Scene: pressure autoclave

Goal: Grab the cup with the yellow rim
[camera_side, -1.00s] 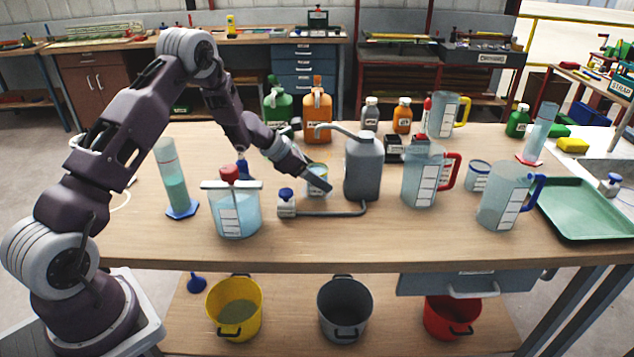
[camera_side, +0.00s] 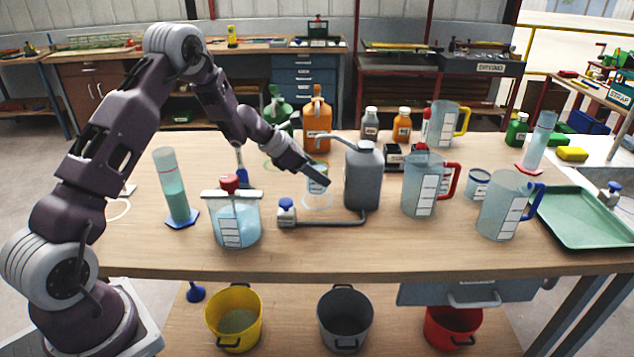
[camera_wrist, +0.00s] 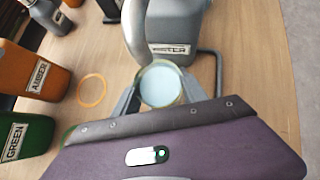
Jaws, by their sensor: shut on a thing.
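The cup with the yellow rim (camera_side: 315,188) is a small clear labelled cup near the middle of the bench, left of the grey can. My gripper (camera_side: 319,178) is shut on it and holds it upright, a little above a pale ring on the bench. In the wrist view, the cup (camera_wrist: 161,86) sits between my two fingers, with pale blue content inside its round mouth. My fingers partly hide its sides.
The grey can (camera_side: 363,172) with a curved spout stands close to the cup's right. A tap with a bent grey pipe (camera_side: 335,222) lies in front. An orange bottle (camera_side: 317,120) and green bottle stand behind. A stirred jar (camera_side: 235,224) and cylinder (camera_side: 173,190) stand left.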

